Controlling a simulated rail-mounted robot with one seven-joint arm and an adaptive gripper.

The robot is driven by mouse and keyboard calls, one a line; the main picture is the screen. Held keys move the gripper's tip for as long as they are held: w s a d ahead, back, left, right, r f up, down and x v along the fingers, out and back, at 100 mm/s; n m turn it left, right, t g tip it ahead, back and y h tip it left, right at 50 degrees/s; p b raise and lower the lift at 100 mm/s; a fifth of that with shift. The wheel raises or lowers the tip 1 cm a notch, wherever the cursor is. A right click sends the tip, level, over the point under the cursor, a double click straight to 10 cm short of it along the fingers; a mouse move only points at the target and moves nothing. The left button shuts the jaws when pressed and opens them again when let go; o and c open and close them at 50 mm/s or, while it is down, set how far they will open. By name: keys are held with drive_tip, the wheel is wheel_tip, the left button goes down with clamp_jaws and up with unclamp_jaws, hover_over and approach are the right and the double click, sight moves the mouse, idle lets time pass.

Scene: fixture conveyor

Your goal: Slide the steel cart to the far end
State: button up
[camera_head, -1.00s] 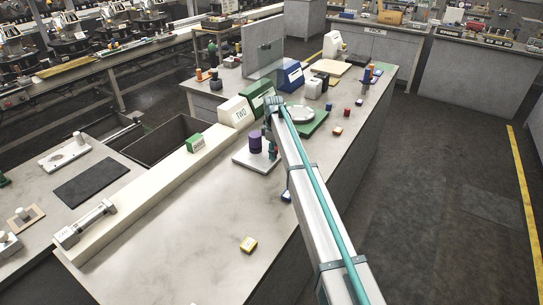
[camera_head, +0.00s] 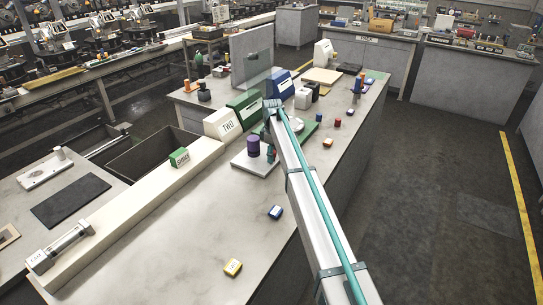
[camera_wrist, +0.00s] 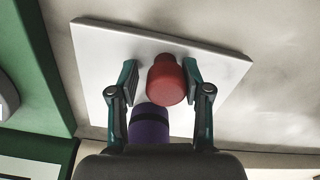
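The steel cart (camera_head: 58,248) is a grey metal block with a small label and a bar on top. It sits at the near left end of a long cream rail (camera_head: 130,195) in the head view. My gripper (camera_head: 268,150) is far from it, over a white plate (camera_head: 242,160) on the worktop. In the wrist view my gripper (camera_wrist: 165,95) has its fingers apart, either side of a red knob-like piece (camera_wrist: 168,80). Contact with the red piece does not show. A purple cylinder (camera_wrist: 150,125) stands beside it on the plate, and shows in the head view (camera_head: 253,145). The cart is not in the wrist view.
Dark bins (camera_head: 150,160) are left.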

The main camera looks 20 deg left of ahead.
drive_tip(key=shift+o, duration=0.7)
drive_tip(key=shift+r, duration=0.1)
wheel_tip(320, 180, up, 12)
idle(0.3)
